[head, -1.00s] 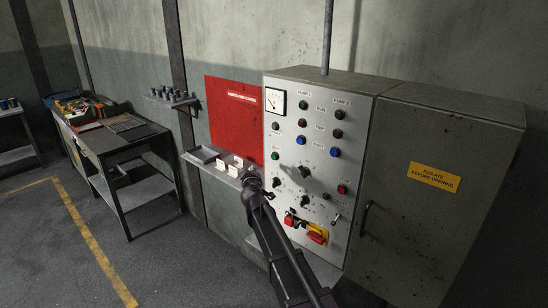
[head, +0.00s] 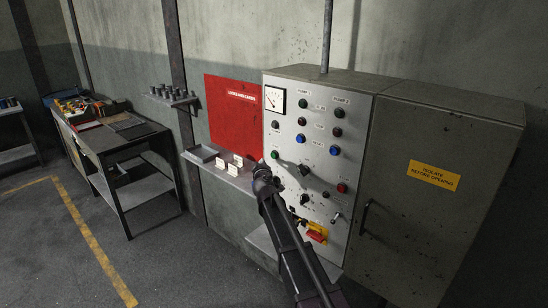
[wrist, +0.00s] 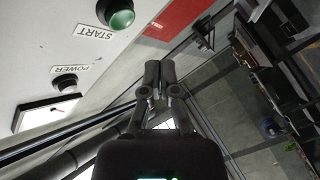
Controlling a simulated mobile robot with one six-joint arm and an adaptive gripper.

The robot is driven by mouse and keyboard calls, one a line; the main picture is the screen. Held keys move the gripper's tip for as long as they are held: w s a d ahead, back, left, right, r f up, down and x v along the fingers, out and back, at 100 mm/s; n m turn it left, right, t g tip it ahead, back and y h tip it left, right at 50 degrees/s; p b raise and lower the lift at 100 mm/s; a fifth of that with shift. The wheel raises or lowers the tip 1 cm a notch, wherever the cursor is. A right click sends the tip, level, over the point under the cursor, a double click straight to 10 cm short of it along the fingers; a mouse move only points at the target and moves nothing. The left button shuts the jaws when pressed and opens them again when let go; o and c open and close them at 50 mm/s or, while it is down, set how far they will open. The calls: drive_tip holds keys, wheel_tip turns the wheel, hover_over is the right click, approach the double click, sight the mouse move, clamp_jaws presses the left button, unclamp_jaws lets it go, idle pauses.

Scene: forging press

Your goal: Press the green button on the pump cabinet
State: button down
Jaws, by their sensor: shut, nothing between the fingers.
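The pump cabinet (head: 352,210) stands against the wall, with a pale control panel on its front. The green button (head: 274,155) is on the panel's left edge, below a gauge and a smaller button. In the wrist view the green button (wrist: 115,14) shows at the top, by a START label. My gripper (head: 261,168) is shut and empty, just below and left of the green button in the head view. In the wrist view my gripper (wrist: 158,72) points up the picture, right of and below the button, with a visible gap between them.
Other buttons, knobs and a red-yellow switch (head: 317,234) crowd the panel. A shelf (head: 218,172) with white cards stands left of my gripper, under a red board (head: 233,120). A workbench (head: 125,140) stands farther left. Open floor (head: 60,270) lies in front.

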drive_tip(key=shift+w+d, duration=1.05)
drive_tip(key=shift+w, duration=0.3)
drive_tip(key=shift+w+d, duration=0.6)
drive_tip(key=shift+w, duration=0.15)
idle(1.8)
drive_tip(key=shift+s+a, duration=0.1)
idle(0.3)
drive_tip(key=shift+s+a, duration=0.45)
drive_tip(key=shift+s, duration=0.1)
drive_tip(key=shift+s+a, duration=0.1)
drive_tip(key=shift+s, duration=0.05)
drive_tip(key=s+a, duration=0.1)
drive_tip(key=s, duration=0.1)
drive_tip(key=s+a, duration=0.1)
drive_tip(key=a, duration=0.1)
drive_tip(key=shift+s, duration=0.35)
idle(0.4)
idle(0.5)
